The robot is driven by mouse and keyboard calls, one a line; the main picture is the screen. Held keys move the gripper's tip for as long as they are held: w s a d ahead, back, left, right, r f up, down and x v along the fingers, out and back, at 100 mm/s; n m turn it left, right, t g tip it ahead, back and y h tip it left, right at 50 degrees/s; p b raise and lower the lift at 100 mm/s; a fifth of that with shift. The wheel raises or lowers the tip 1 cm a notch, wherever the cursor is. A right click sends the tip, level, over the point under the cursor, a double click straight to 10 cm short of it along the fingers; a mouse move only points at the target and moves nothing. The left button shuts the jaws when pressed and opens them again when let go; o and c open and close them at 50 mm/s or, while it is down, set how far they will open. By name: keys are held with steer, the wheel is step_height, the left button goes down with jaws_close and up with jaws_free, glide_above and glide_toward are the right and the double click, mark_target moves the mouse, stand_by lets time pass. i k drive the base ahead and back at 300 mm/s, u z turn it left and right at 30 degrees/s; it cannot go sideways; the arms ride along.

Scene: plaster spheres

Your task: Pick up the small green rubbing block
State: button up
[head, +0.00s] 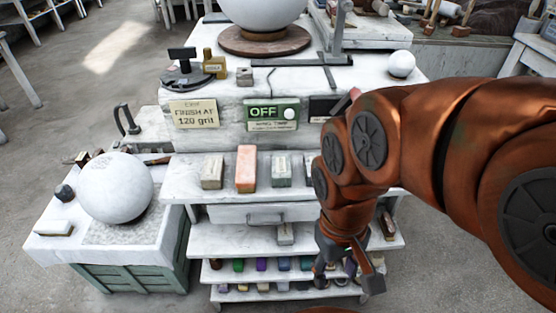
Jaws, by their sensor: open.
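A pale grey-green block (281,170) stands on the top shelf of the white unit, right of an orange block (246,168). A smaller, darker green piece (238,265) sits at the left of a lower shelf, in a row of small coloured pieces. I cannot tell from this view which of the two is the small green rubbing block. My gripper (346,272) is open and points down in front of the right part of the lower shelves, apart from both green pieces. My arm hides part of the right side of the shelves.
A grey-brown block (212,171) stands left of the orange one. A large white sphere (115,188) rests on a low stand at left. The floor in front of the shelves is clear.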

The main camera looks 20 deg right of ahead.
mark_target(280, 169)
steer(key=u, duration=2.6)
steer(key=i, duration=1.65)
steer(key=z, duration=3.05)
